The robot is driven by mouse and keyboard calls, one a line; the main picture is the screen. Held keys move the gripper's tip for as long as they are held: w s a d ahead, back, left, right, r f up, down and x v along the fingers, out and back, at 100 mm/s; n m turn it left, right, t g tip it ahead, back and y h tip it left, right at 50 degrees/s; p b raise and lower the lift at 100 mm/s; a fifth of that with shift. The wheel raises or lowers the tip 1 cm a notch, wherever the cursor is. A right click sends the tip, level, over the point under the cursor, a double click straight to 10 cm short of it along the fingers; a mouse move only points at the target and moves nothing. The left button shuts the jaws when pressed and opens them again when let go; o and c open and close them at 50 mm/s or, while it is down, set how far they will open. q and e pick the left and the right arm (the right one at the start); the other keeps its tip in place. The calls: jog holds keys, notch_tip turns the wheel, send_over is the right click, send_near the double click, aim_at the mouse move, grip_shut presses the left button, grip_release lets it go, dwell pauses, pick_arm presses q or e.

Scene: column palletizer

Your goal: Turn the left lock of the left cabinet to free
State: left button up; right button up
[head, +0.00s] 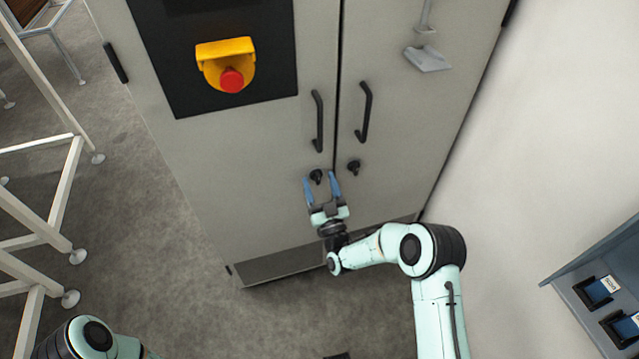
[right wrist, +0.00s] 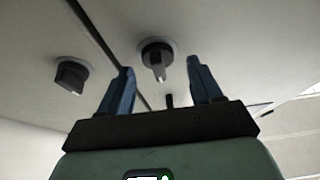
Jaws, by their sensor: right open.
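The grey cabinet (head: 220,185) fills the middle of the head view, with two doors. Its left lock (head: 316,175) is a small black knob low on the left door, below the handle. The right lock (head: 354,167) sits beside it on the other door. My right gripper (head: 321,181) is open, its two blue fingers spread at either side of the left lock. In the right wrist view the left lock (right wrist: 157,58) shows beyond and between the fingertips, and the right lock (right wrist: 72,75) is off to the left. Contact cannot be told. My left gripper is out of view.
Two black door handles (head: 318,120) (head: 363,112) rise above the locks. A red emergency button (head: 232,80) on a yellow housing sits on the black panel. A white wall is close on the right, with a blue-grey box (head: 598,275). White frames (head: 45,225) stand at left.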

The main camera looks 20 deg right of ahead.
jog(key=shift+w+r, duration=0.1)
jog(key=shift+w, duration=0.1)
jog(key=c, duration=1.1)
jog(key=shift+o, duration=0.2)
